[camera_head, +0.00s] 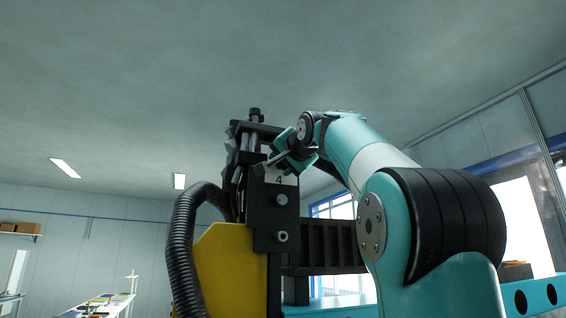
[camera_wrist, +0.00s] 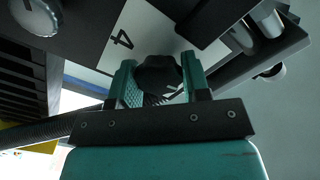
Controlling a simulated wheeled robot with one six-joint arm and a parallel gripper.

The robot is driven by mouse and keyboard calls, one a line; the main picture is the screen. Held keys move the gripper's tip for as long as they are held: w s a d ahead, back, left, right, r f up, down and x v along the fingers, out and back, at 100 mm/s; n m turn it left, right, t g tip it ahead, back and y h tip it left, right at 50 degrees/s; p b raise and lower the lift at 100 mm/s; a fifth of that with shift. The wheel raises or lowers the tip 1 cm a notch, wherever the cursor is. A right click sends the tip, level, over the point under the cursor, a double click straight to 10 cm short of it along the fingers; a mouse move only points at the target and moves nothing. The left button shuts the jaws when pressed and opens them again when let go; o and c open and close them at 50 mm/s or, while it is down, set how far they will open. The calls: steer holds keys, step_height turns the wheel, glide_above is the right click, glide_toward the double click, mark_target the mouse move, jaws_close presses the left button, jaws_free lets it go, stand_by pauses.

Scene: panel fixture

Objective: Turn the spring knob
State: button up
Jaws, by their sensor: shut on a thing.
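The spring knob (camera_wrist: 158,74) is a black lobed knob in the wrist view, in front of a white plate marked 4. My gripper (camera_wrist: 160,86) has its two teal fingers on either side of the knob and is shut on it. A coiled spring shows just below the knob, between the fingers. In the head view my gripper (camera_head: 282,163) reaches the upper part of the black fixture (camera_head: 272,218), by its white numbered plate (camera_head: 279,178). The knob itself is hidden there by my gripper and wrist.
A yellow panel (camera_head: 231,268) and a thick black corrugated hose (camera_head: 181,250) stand left of the fixture. Black ribbed parts (camera_head: 330,246) lie to its right. In the wrist view, metal cylinders (camera_wrist: 268,22) and dark blocks crowd the top right. A long table stands far left.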

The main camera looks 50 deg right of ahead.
steer(key=n, duration=0.4)
steer(key=n+b, duration=0.1)
steer(key=n, duration=0.4)
steer(key=shift+a, duration=0.1)
steer(key=n, duration=0.4)
steer(key=shift+b, duration=0.3)
steer(key=n, duration=0.4)
steer(key=n+b, duration=0.1)
steer(key=n, duration=0.3)
steer(key=shift+w+f+n, duration=0.1)
steer(key=shift+n, duration=0.2)
steer(key=n+b, duration=0.1)
steer(key=n, duration=0.3)
steer(key=shift+n, duration=0.3)
steer(key=n, duration=0.4)
steer(key=shift+f+b, duration=0.1)
steer(key=shift+b, duration=0.2)
steer(key=shift+n, duration=2)
